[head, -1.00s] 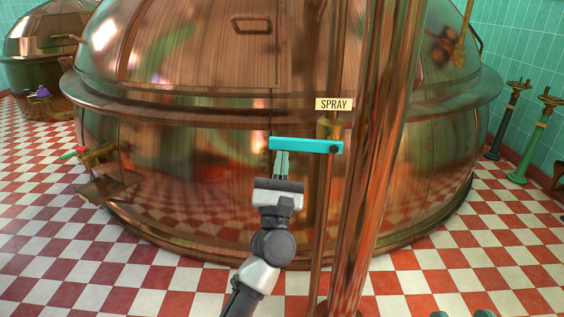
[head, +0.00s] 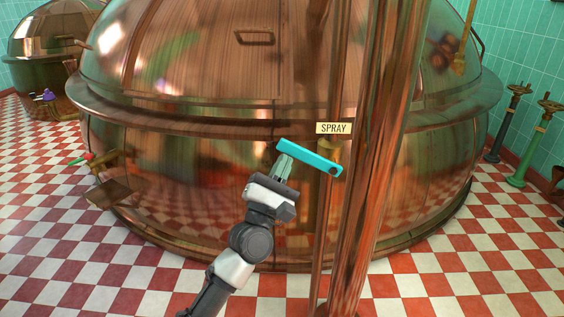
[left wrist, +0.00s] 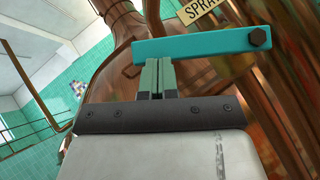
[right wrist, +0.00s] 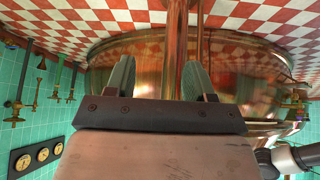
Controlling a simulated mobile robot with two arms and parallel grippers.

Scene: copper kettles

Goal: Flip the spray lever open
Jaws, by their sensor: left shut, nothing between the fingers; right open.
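The turquoise spray lever (head: 308,158) is in front of the big copper kettle, below the yellow SPRAY label (head: 333,128). Its bolted end is at the lower right and its free end tilts up to the left in the head view. My left gripper (head: 283,168) is shut and empty, with its fingertips at the underside of the lever near the free end. In the left wrist view the lever (left wrist: 200,46) lies across just beyond the shut fingers (left wrist: 157,75); they seem to touch it. My right gripper (right wrist: 163,80) is open and empty, away from the lever.
A thick copper pipe (head: 380,150) stands upright just right of the lever. The copper kettle (head: 200,160) fills the space behind. Green and dark valve stands (head: 527,150) stand by the right wall.

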